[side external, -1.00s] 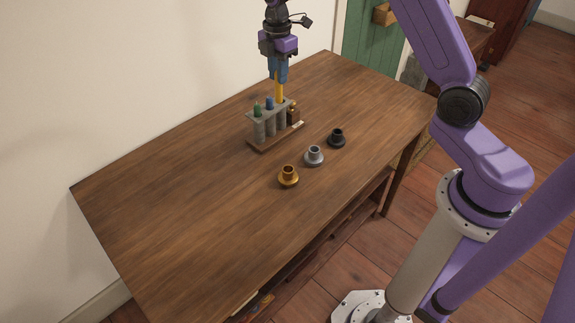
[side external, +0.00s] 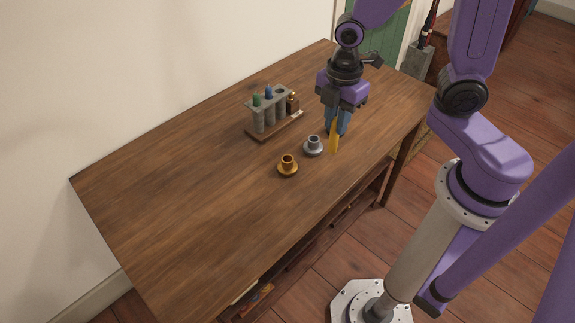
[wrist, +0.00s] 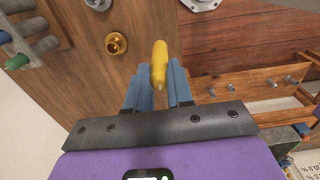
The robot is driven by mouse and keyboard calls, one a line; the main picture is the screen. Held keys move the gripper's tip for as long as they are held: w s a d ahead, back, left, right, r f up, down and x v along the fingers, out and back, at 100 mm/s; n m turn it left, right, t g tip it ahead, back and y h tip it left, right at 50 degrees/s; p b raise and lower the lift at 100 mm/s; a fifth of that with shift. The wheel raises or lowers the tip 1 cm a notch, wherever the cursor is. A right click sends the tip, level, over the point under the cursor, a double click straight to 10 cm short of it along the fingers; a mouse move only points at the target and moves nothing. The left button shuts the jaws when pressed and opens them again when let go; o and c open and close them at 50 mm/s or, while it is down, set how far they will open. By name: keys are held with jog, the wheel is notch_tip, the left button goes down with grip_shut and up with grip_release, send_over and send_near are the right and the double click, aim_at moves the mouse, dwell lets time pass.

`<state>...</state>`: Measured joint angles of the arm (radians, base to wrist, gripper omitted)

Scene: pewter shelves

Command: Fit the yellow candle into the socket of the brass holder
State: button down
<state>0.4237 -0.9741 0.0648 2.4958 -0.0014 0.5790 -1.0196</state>
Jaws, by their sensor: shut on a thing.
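My gripper (side external: 337,128) is shut on the yellow candle (side external: 334,143), which hangs nearly upright below the blue fingers. In the side view they appear to the right of the grey holder, over the table's front right part. The brass holder (side external: 288,168) stands on the table, left of the candle and apart from it, with its socket facing up and empty. In the wrist view the candle (wrist: 160,60) points away between the fingertips (wrist: 160,72), and the brass holder (wrist: 116,44) is to its left.
A grey holder (side external: 313,149) stands between the brass holder and my gripper. The black holder is hidden behind my gripper. A rack (side external: 276,127) with green and blue candles stands further back. The table's left half (side external: 180,190) is clear.

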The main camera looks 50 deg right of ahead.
jog(key=shift+w+a+f, duration=0.1)
jog(key=shift+w+f, duration=0.25)
jog(key=shift+f, duration=0.25)
jog(key=w+a+f, duration=0.1)
jog(key=w+f, duration=0.2)
jog(key=w, duration=0.4)
send_over(288, 164)
jog(key=w+d, duration=0.1)
notch_tip(288, 164, down, 6)
jog(key=shift+w+d+f, duration=0.1)
jog(key=shift+w+f, duration=0.05)
jog(key=shift+f, duration=1.4)
jog(key=shift+f, duration=0.2)
jog(key=c, duration=1)
grip_release()
